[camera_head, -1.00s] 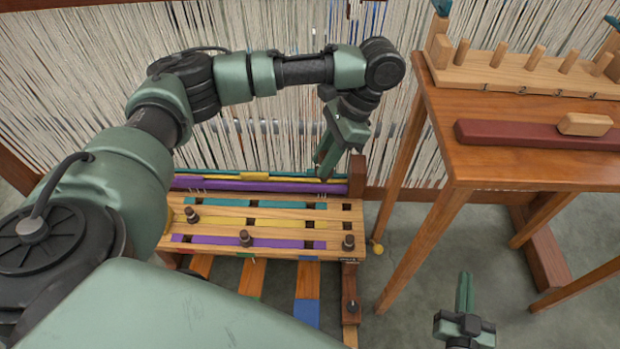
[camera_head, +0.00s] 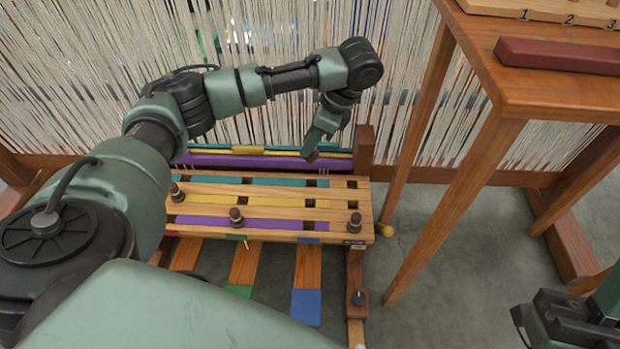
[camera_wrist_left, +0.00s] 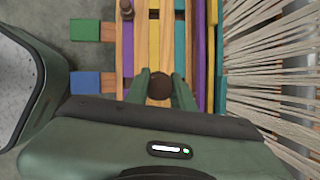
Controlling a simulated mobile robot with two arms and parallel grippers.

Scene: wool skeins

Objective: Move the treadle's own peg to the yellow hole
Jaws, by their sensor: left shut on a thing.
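My left gripper (camera_head: 312,153) is shut on a dark brown peg, whose round head (camera_wrist_left: 160,86) shows between the fingers in the left wrist view. It holds the peg above the right part of the wooden peg board (camera_head: 262,232), towards its back. The board has teal (camera_head: 290,182), yellow (camera_head: 270,201) and purple (camera_head: 200,221) strips with dark square holes. One hole (camera_head: 309,203) lies in the yellow row. Other pegs stand at the left (camera_head: 177,192), middle (camera_head: 236,217) and right (camera_head: 354,222). My right gripper (camera_head: 570,320) is cut off at the lower right; its fingertips are hidden.
Treadles with green (camera_head: 238,291) and blue (camera_head: 306,307) ends lie in front of the board. A wooden post (camera_head: 363,150) rises at its right rear. Warp threads (camera_head: 280,80) hang behind. A wooden table (camera_head: 540,95) with a dark red bar (camera_head: 560,56) stands to the right.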

